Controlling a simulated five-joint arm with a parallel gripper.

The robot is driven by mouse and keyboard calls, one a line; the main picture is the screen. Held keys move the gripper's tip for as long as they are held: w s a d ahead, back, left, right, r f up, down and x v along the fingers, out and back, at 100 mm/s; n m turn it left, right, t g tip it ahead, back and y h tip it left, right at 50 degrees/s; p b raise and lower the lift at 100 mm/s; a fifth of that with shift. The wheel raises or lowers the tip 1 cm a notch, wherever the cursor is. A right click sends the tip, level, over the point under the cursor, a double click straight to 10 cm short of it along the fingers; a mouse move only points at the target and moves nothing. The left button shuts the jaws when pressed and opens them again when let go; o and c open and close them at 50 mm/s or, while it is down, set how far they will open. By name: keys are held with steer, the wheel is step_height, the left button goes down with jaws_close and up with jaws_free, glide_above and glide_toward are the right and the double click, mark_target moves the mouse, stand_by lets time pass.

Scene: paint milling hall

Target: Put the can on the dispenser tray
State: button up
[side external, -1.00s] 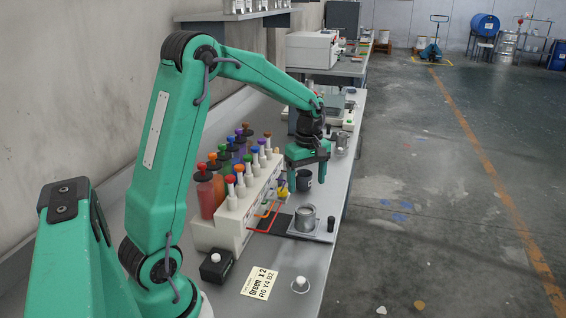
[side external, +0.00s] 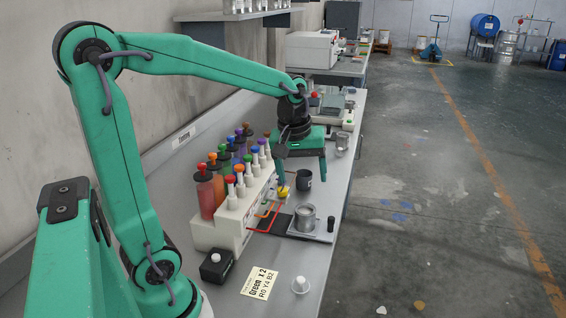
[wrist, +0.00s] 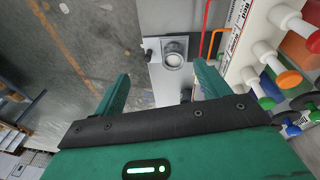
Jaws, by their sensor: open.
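An open-topped grey metal can (side external: 305,217) stands upright on a light grey plate (side external: 322,236) in front of the dispenser (side external: 222,222); a dark strip (side external: 268,223) lies under the dispenser's outlets. I cannot tell whether the plate or the strip is the dispenser tray. The can also shows in the wrist view (wrist: 174,60), ahead of the fingers. My gripper (side external: 303,176) is open and appears empty, with its fingers pointing down on the far side of the can. It also shows in the wrist view (wrist: 163,83).
A dark mug (side external: 304,181) stands close to my fingers. The dispenser carries several coloured bottles along the wall side. A black box (side external: 216,267), a paper card (side external: 259,281) and a white knob (side external: 300,285) lie nearer. The bench's right edge drops to open floor.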

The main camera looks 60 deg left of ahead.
steer(key=s+d+r+m+t, duration=0.2)
steer(key=s+d+m+t, duration=0.1)
steer(key=s+d+m, duration=0.4)
steer(key=s+m, duration=0.3)
steer(key=s, duration=0.2)
steer(key=shift+s+d+m, duration=0.15)
steer(key=shift+m, duration=0.15)
